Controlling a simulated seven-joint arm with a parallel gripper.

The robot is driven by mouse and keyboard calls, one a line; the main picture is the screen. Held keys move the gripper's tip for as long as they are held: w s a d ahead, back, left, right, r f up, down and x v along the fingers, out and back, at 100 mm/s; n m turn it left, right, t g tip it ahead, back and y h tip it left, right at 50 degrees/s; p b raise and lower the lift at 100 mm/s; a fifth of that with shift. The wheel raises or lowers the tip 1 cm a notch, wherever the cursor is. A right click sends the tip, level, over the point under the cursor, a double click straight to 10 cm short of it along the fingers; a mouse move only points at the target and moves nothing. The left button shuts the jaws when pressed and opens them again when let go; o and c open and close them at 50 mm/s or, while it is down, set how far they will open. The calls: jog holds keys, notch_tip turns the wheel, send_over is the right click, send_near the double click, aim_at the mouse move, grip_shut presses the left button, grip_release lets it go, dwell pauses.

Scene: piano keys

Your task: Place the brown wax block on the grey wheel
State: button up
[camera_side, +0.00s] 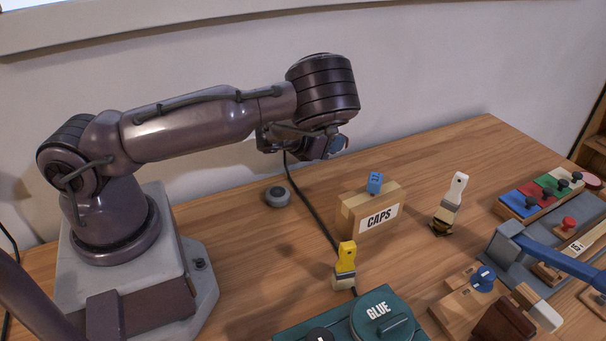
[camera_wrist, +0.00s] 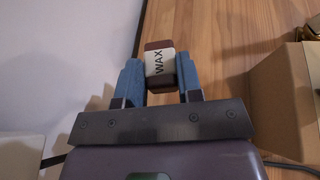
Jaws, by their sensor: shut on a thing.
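The brown wax block (camera_wrist: 160,64) has a white band marked WAX and sits between the two blue fingers of my gripper (camera_wrist: 158,78) in the wrist view. My gripper is shut on it. In the side view my gripper (camera_side: 326,147) is raised above the table, behind the CAPS box; I cannot clearly make out the block there. A round, flat grey thing (camera_side: 277,195), which looks like the grey wheel, lies on the table left of the CAPS box. My gripper is above and to the right of it in the picture, apart from it.
The CAPS box (camera_side: 372,211) has a blue piece (camera_side: 375,182) on top. A yellow-handled brush (camera_side: 345,265) and a white-handled brush (camera_side: 450,204) stand nearby. A teal GLUE case (camera_side: 388,322) is in front. A dark cable crosses the table. Bare wood surrounds the grey thing.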

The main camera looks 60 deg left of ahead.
jog(key=s+a+f+n+g+y, duration=0.1)
jog(key=n+y, duration=0.1)
jog(key=s+a+f+n+g+y, duration=0.1)
jog(key=s+f+n+y, duration=0.1)
jog(key=s+a+f+n+g+y, duration=0.1)
jog(key=s+n+y, duration=0.1)
jog(key=shift+a+f+y, duration=0.3)
jog(key=shift+f, duration=0.05)
jog(key=s+n+g+y, duration=0.1)
jog(key=s+n+g, duration=0.1)
jog(key=s+n+g+y, duration=0.1)
jog(key=n+g, duration=0.1)
jog(key=s+a+f+n+g+y, duration=0.1)
jog(key=s+n+g, duration=0.1)
jog(key=shift+s+n+g+y, duration=0.3)
jog(key=shift+s+g, duration=0.05)
jog(key=shift+g, duration=0.05)
jog(key=s+d+r+n+g, duration=0.1)
jog(key=s+r+n+g, duration=0.2)
jog(key=s+n+g, duration=0.15)
notch_tip(320, 180, up, 4)
jog(key=m, duration=0.1)
send_over(281, 198)
notch_tip(281, 198, down, 4)
jog(key=shift+r+t+y, duration=0.25)
jog(key=shift+t+y, duration=0.15)
jog(key=shift+t, duration=0.05)
jog(key=shift+f, duration=2)
